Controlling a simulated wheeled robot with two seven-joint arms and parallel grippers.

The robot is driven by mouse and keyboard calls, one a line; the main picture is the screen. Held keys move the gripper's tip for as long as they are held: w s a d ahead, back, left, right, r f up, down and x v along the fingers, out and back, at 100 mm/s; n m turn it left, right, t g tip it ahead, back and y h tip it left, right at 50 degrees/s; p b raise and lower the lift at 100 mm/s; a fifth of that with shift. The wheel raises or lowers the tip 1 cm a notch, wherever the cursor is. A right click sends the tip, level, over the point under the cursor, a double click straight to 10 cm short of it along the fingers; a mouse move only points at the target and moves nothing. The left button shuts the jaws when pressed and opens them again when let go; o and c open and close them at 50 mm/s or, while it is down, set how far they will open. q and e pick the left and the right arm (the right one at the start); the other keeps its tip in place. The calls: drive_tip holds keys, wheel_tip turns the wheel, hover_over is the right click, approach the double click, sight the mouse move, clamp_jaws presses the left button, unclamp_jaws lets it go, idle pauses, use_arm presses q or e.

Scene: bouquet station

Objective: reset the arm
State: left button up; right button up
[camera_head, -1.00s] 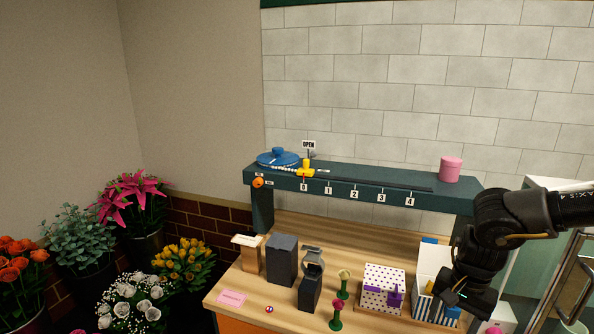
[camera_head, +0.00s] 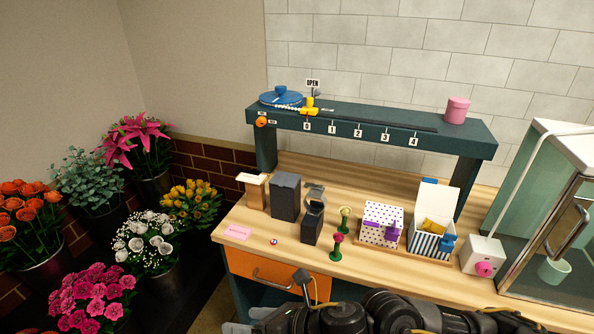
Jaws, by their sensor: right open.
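My right arm lies across the bottom edge of the head view, in front of the wooden bench (camera_head: 395,268). My right gripper (camera_head: 249,320) points left, low in front of the orange drawer. Its pale fingertips are apart, with nothing visible between them; part of it is cut off by the frame's lower edge. It is clear of the things on the bench top. My left gripper is not in view.
The bench carries a dotted box (camera_head: 381,224), an open striped box (camera_head: 429,241), dark boxes (camera_head: 285,197) and a white box with a pink knob (camera_head: 482,256). A glass cabinet (camera_head: 550,225) stands right, flower buckets (camera_head: 160,280) left. The orange drawer (camera_head: 280,275) is near my gripper.

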drive_tip(key=w+d+f+m+t+h, duration=0.1)
drive_tip(key=d+f+m+t+h, duration=0.15)
drive_tip(key=d+m, duration=0.7)
drive_tip(key=w+d+f+m+t+h, duration=0.1)
drive_tip(key=d+f+m+t+h, duration=0.2)
drive_tip(key=m, duration=1.2)
drive_tip(key=s+d+f+m+g+h, duration=0.35)
drive_tip(key=s+d+f+m, duration=0.35)
drive_tip(key=d, duration=0.4)
drive_tip(key=s+d+f+m+g+h, duration=0.3)
drive_tip(key=s+d+f+m+h, duration=0.15)
drive_tip(key=s+d+m, duration=0.5)
wheel_tip(320, 180, down, 27)
drive_tip(key=s+g, duration=0.1)
drive_tip(key=s, duration=0.1)
drive_tip(key=s+d+f, duration=0.1)
drive_tip(key=s+f, duration=0.6)
drive_tip(key=s, duration=0.1)
drive_tip(key=s+d+f+g, duration=0.1)
drive_tip(key=s+d+f, duration=0.1)
drive_tip(key=s+f, duration=0.5)
drive_tip(key=shift+s+d+f+y, duration=0.25)
drive_tip(key=shift+s+f+y, duration=0.1)
drive_tip(key=shift+f, duration=0.2)
drive_tip(key=shift+c, duration=0.2)
